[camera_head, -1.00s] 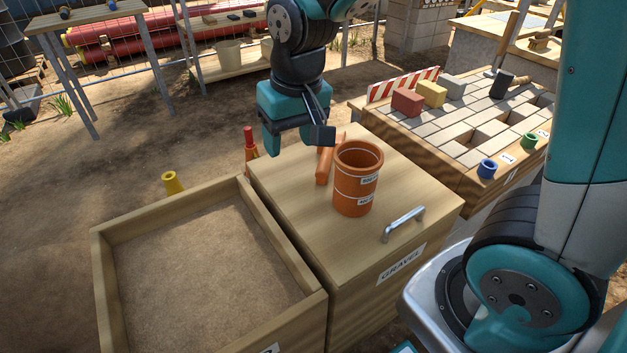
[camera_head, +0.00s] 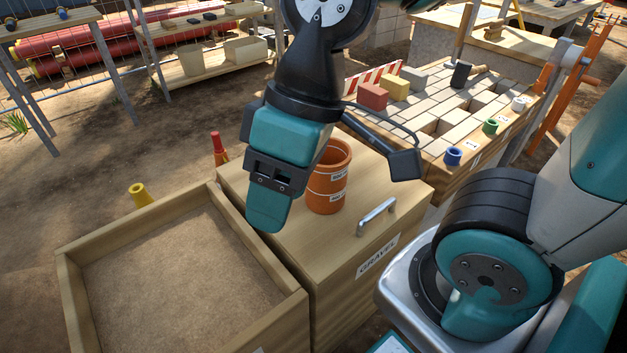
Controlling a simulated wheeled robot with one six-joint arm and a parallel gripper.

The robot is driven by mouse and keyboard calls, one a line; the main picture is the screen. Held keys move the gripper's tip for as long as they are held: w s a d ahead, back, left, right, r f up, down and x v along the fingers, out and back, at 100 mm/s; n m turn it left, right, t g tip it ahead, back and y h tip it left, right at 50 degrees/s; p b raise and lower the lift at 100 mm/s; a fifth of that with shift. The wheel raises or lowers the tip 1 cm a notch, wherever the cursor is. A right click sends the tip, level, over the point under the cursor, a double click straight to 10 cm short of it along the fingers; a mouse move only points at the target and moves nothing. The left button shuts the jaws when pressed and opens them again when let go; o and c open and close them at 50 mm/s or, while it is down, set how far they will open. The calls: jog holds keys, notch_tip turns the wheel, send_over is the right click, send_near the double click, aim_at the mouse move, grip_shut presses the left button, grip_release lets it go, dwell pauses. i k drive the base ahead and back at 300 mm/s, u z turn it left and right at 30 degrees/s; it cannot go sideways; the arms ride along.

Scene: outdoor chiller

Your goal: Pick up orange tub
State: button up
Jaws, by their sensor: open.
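The orange tub (camera_head: 328,181) is an open-topped cylinder with white bands and small labels. It stands upright on the wooden lid of the box labelled GRAVEL (camera_head: 380,257). My gripper (camera_head: 268,205) is open and empty. It is in front of the tub in the picture and covers the tub's left edge. I cannot tell how far the jaws are from the tub, or whether they touch it.
The lid has a metal handle (camera_head: 376,216) right of the tub. An open wooden sandbox (camera_head: 75,290) stands to the left. A paver-topped table (camera_head: 436,112) with coloured blocks is behind right. Yellow (camera_head: 141,196) and red (camera_head: 218,143) objects stand behind the boxes.

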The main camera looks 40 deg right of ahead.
aim_at(325, 191)
jog(key=k, duration=0.5)
jog(key=z, duration=2.65)
jog(key=k, duration=1.2)
jog(key=u, duration=1.6)
jog(key=i, duration=0.5)
jog(key=z, duration=0.1)
